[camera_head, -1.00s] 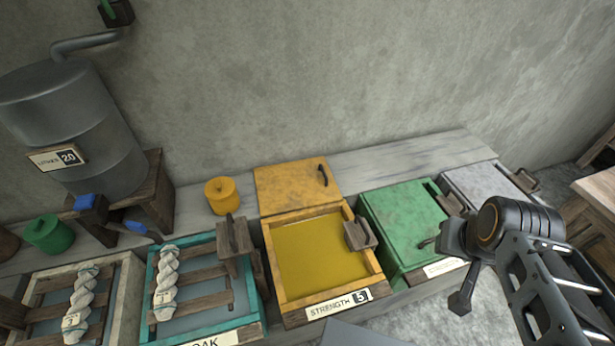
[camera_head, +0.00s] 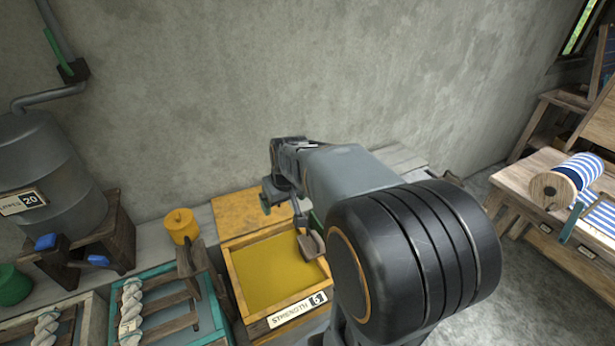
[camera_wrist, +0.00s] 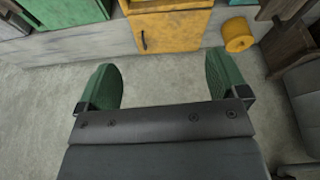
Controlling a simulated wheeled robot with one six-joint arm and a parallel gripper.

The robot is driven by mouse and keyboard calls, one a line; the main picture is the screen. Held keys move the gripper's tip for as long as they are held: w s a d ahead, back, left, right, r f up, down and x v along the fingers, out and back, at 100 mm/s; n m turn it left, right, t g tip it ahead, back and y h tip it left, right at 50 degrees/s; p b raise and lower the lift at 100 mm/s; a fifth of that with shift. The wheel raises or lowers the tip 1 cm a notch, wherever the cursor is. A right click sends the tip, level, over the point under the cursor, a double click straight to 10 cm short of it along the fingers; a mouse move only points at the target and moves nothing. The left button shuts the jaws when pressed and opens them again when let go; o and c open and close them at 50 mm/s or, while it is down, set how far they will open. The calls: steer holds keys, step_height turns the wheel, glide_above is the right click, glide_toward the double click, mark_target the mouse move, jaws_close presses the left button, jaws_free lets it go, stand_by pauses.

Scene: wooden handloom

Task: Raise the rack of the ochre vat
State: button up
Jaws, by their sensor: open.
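The ochre vat (camera_head: 228,283) stands in the head view, its wooden frame around yellow liquid. Its ochre lid lies open behind it (camera_head: 240,210), and the lid with its dark handle also shows at the top of the wrist view (camera_wrist: 170,30). The wooden rack grip (camera_head: 311,246) sits at the vat's right edge, partly hidden by my arm. No rack bars show above the liquid. My gripper (camera_wrist: 163,88) has its green fingers wide apart with nothing between them. In the head view my gripper (camera_head: 268,196) is above the lid area, behind the rack grip.
A teal-framed vat (camera_head: 213,305) with a raised rack and white skein stands left. A yellow jar (camera_head: 181,226) is beside the lid. A grey tank (camera_head: 40,165) stands far left. A wooden bench with a striped roll (camera_head: 575,178) is at right. The wall is close behind.

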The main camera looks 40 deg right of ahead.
steer(key=shift+o, duration=0.2)
steer(key=w+d+f+p, duration=0.1)
steer(key=w+d, duration=0.3)
steer(key=d, duration=0.2)
steer(key=shift+d+f, duration=0.35)
steer(key=shift+d, duration=0.05)
steer(key=p, duration=0.2)
glide_above(313, 235)
step_height(313, 235, down, 5)
steer(key=shift+m+g, duration=0.4)
step_height(313, 235, down, 26)
steer(key=b, duration=2)
steer(key=shift+f, duration=0.25)
steer(key=shift+c, duration=0.4)
jaws_close()
step_height(313, 235, up, 19)
steer(key=p, duration=1.1)
steer(key=shift+f, duration=0.2)
steer(key=shift+w, duration=0.1)
steer(key=shift+o, duration=0.8)
jaws_free()
steer(key=shift+f, duration=0.1)
